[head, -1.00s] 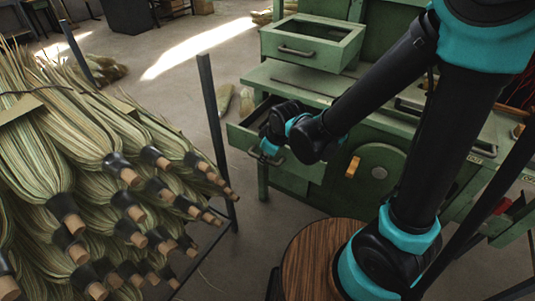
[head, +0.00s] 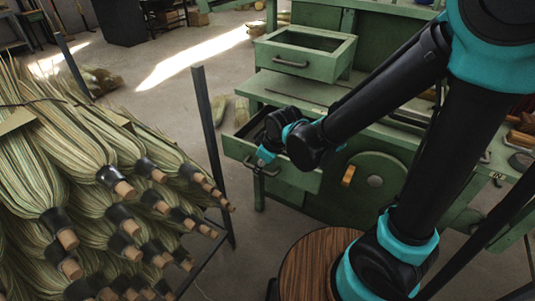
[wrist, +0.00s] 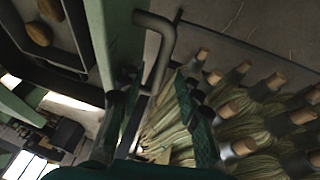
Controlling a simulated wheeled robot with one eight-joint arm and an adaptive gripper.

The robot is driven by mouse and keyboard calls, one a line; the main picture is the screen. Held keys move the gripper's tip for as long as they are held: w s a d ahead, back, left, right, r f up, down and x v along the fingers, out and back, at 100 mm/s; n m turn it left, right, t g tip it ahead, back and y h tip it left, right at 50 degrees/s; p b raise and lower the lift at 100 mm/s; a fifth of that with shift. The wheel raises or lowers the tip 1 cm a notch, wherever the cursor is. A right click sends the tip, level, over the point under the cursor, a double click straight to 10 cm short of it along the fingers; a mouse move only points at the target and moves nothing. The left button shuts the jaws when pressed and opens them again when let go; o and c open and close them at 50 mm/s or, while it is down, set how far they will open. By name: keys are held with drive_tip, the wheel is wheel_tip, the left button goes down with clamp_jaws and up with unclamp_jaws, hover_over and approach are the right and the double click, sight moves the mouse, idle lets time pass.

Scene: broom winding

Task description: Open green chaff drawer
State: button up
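A lower green drawer (head: 290,178) in the workbench is pulled partly out, its front facing me. My gripper (head: 263,160) is at its handle, with the wrist reaching over the drawer's front. In the wrist view, the grey bent bar handle (wrist: 160,45) runs down towards the space between my two spread fingers (wrist: 162,110). The drawer front (wrist: 108,45) is beside it, and brown lumps (wrist: 38,32) show inside the drawer. The fingers look apart; I cannot tell whether one touches the bar. An upper green drawer (head: 305,68) also stands open above the bench top.
The green workbench (head: 390,150) with a round plate takes up the right. Bare floor (head: 165,110) lies between them.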

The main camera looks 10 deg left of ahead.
drive_tip(key=v, duration=1)
drive_tip(key=shift+r, duration=0.2)
drive_tip(key=shift+d, duration=0.1)
drive_tip(key=w+d+m, duration=0.1)
drive_tip(key=d, duration=0.1)
drive_tip(key=w+d+m, duration=0.1)
drive_tip(key=w, duration=0.1)
drive_tip(key=w+d+m, duration=0.1)
drive_tip(key=w+d, duration=0.1)
drive_tip(key=shift+w+d+f+t+h, duration=0.1)
drive_tip(key=shift+d+f+t+h, duration=0.2)
drive_tip(key=shift+d+f+t, duration=0.1)
drive_tip(key=w+d+f+m+t+h, duration=0.1)
drive_tip(key=w+d+m, duration=0.25)
drive_tip(key=d, duration=0.45)
drive_tip(key=w+d+m+t+h, duration=0.15)
drive_tip(key=d+m, duration=0.25)
drive_tip(key=d, duration=0.4)
drive_tip(key=w+d+f+m+h, duration=0.1)
drive_tip(key=w+d+m, duration=0.25)
drive_tip(key=d, duration=0.45)
drive_tip(key=s+f+g, duration=0.1)
drive_tip(key=s+f, duration=0.2)
drive_tip(key=s, duration=0.3)
drive_tip(key=s+f+g, duration=0.1)
drive_tip(key=s+f, duration=0.2)
drive_tip(key=s, duration=0.4)
drive_tip(key=shift+s+a+f+g, duration=0.15)
drive_tip(key=shift+s+f+g, duration=0.1)
drive_tip(key=shift+f+g, duration=0.15)
